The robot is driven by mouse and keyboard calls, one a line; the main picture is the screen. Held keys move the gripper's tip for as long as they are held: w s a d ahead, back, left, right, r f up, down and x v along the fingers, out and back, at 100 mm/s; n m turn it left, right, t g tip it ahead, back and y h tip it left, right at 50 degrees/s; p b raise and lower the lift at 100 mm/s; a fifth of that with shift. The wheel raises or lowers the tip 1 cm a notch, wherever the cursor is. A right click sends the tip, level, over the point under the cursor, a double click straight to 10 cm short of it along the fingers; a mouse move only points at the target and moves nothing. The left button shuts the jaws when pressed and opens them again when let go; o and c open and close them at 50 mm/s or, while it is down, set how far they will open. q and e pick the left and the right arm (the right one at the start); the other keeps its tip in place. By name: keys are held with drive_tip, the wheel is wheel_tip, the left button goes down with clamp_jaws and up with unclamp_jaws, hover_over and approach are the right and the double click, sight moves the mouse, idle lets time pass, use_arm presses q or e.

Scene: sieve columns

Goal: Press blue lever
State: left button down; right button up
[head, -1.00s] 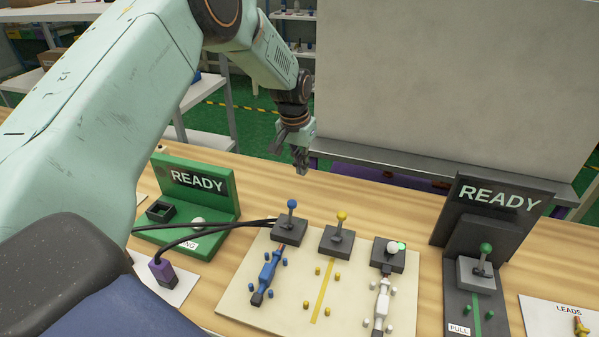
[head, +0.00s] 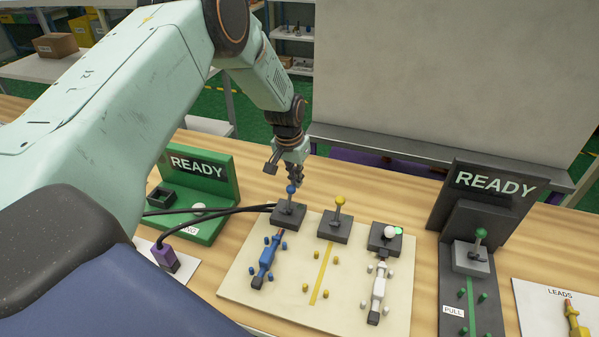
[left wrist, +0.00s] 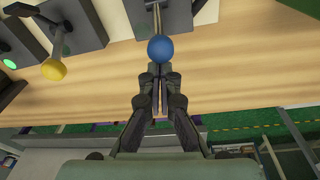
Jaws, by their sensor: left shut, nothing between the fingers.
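The blue lever (head: 291,190) has a round blue knob on a short stem. It stands on a dark grey base block (head: 288,215) at the back left of a cream board (head: 340,290). My left gripper (head: 296,183) is shut and empty, just above and behind the knob. In the left wrist view the blue knob (left wrist: 160,49) sits straight ahead of the shut fingertips (left wrist: 160,72); I cannot tell whether they touch it. My right gripper is not in view.
A yellow lever (head: 339,201) and a white lever (head: 389,232) stand to the right on the same board. A green READY stand (head: 220,180) is on the left, a dark READY stand (head: 480,195) with a green lever on the right. Black cables (head: 215,209) run to the blue lever's base.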

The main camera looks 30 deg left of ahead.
use_arm(q)
drive_tip(key=shift+s, duration=0.1)
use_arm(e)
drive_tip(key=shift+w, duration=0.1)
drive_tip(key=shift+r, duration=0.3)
